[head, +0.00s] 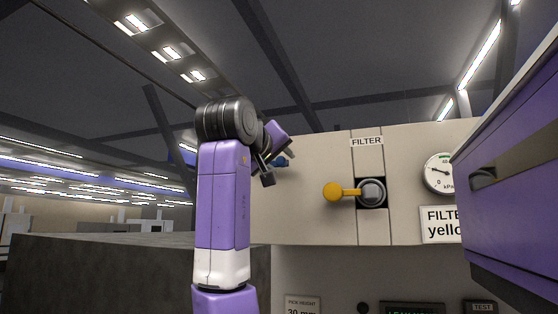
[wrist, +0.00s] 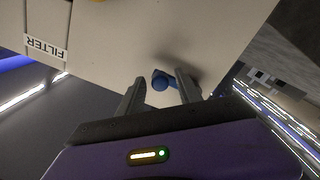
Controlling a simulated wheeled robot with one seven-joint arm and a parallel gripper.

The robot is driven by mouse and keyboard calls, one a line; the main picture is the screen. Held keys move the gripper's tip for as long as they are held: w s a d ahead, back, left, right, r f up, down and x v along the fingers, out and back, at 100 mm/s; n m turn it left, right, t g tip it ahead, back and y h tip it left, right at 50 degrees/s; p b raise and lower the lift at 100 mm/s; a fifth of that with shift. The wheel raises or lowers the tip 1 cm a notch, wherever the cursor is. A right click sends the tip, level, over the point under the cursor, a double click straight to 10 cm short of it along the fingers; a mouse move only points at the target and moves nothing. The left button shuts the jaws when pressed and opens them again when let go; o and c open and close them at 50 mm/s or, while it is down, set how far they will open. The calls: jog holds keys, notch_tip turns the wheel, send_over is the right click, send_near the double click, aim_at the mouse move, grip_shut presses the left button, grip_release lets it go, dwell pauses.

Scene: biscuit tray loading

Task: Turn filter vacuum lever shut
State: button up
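The filter vacuum lever has a yellow knob (head: 333,191) on a short arm that points left from a round grey pivot (head: 371,192), under the FILTER label (head: 367,142). My gripper (head: 272,168) is up and left of it, apart from the lever, near a blue knob (head: 281,162) on the same panel. In the wrist view my gripper (wrist: 158,82) is open, with the blue knob (wrist: 160,83) showing between its fingers. I cannot tell if the fingers touch it. Only a sliver of yellow shows at the top edge there.
The beige panel (head: 310,225) carries a kPa gauge (head: 439,172) and a sign (head: 440,224) reading FILTER and "yello", cut off by a purple cabinet (head: 510,170) at right. A dark grey block (head: 100,270) stands at lower left. The panel between the blue knob and yellow lever is clear.

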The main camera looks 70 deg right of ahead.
grip_shut()
dwell(1.2)
